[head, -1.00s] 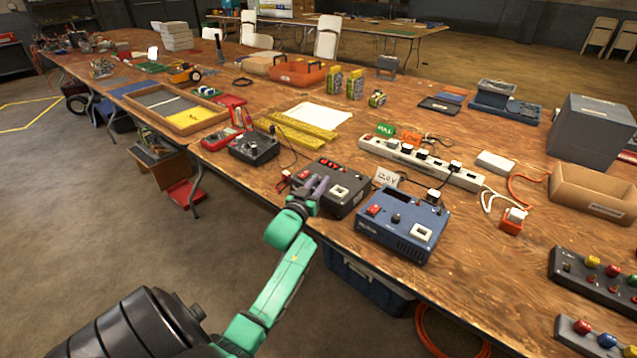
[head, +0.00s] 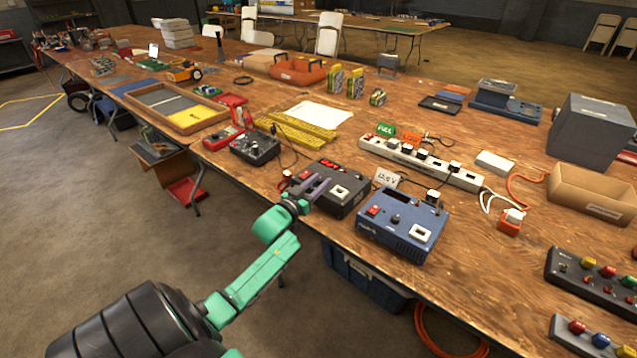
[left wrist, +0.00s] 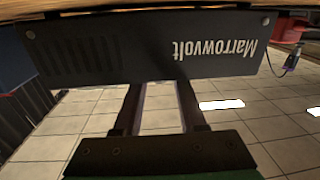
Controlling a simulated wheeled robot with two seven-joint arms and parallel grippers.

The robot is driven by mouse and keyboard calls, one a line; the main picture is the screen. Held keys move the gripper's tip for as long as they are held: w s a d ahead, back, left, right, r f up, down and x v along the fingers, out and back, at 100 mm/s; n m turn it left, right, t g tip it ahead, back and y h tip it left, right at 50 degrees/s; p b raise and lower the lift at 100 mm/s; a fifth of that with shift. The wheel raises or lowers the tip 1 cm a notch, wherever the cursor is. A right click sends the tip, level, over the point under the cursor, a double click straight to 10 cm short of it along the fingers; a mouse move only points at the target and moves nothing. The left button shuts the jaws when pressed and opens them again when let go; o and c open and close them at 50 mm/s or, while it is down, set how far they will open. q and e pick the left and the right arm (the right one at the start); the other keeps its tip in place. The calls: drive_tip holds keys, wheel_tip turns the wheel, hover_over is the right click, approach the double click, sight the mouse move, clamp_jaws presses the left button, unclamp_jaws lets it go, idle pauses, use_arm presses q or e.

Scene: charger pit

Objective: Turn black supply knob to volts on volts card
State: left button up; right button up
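The black supply (head: 344,197) stands at the table's front edge, with a red display on its top. Its front panel (left wrist: 75,50) fills the upper left wrist view, with the word Marrowvolt upside down. I cannot make out its knob; my gripper covers part of its top in the head view. The volts card (head: 387,178) is a small white card behind the blue supply, reading about 12.6 V, though the digits are small. My left gripper (head: 318,188) is at the black supply's front left. Its two fingers (left wrist: 160,92) are apart with nothing between them. My right gripper is out of view.
A blue supply (head: 403,225) stands just right of the black one. A black knobbed box (head: 254,147) sits to the left. A white power strip (head: 420,163) with plugs lies behind. A blue crate (head: 360,275) is under the table edge.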

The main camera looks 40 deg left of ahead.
use_arm(q)
drive_tip(key=s+d, duration=0.1)
drive_tip(key=s, duration=1.3)
drive_tip(key=shift+s+d+p, duration=0.2)
drive_tip(key=shift+s+p, duration=0.05)
drive_tip(key=shift+p, duration=0.15)
drive_tip(key=s+d+f+g+p, duration=0.1)
drive_tip(key=s+d+f+g, duration=0.2)
drive_tip(key=f, duration=0.9)
drive_tip(key=s+d+f+g+p, duration=0.1)
drive_tip(key=s+f+g, duration=0.3)
drive_tip(key=f, duration=0.8)
drive_tip(key=s+d+f+m+g, duration=0.1)
drive_tip(key=s+d+f+g, duration=0.2)
drive_tip(key=s+f, duration=0.3)
drive_tip(key=s+d+f+m+g+h+p, duration=0.1)
drive_tip(key=s+d+f, duration=0.4)
drive_tip(key=s, duration=0.5)
drive_tip(key=s+d+f+m+g+p, duration=0.1)
drive_tip(key=s+d+f+m+g, duration=0.1)
drive_tip(key=s+d+f+g, duration=0.2)
drive_tip(key=s+f+g, duration=0.2)
drive_tip(key=s+f, duration=0.1)
drive_tip(key=shift+s+d+f+h, duration=0.15)
drive_tip(key=shift+s+d+h, duration=0.05)
drive_tip(key=shift+s+h, duration=0.2)
